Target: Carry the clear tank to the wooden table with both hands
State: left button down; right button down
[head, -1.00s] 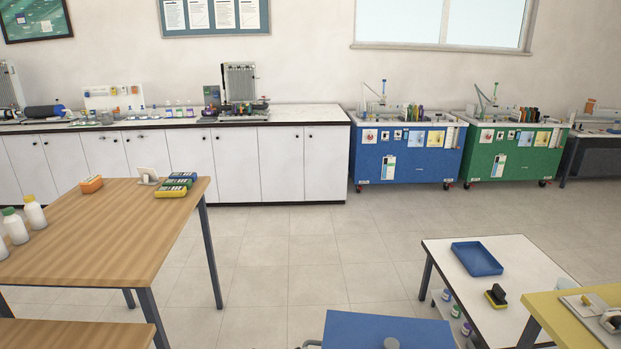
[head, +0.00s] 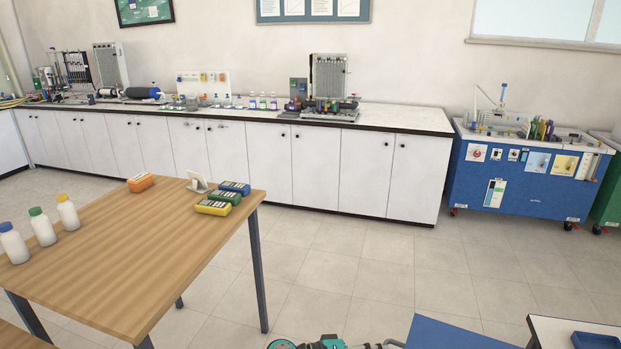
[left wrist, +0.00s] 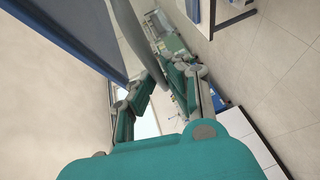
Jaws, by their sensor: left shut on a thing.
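The wooden table (head: 150,255) stands at the left in the head view, its right end open to the floor. The head view does not show the tank. A teal part of mine shows at its bottom edge. My right gripper cannot be made out.
Several bottles (head: 42,228), an orange block (head: 141,182), a small white stand (head: 197,182) and colored boxes (head: 222,199) are on the table. A blue top (head: 455,333) and a white table (head: 550,328) are at the lower right. Clear floor lies before the white cabinets (head: 310,170).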

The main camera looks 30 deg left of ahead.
aim_at(151, 260)
jog(key=i, duration=1.35)
jog(key=i+u, duration=0.2)
jog(key=i, duration=0.3)
jog(key=i+l+u, duration=0.25)
jog(key=i, duration=0.2)
jog(key=u, duration=2.85)
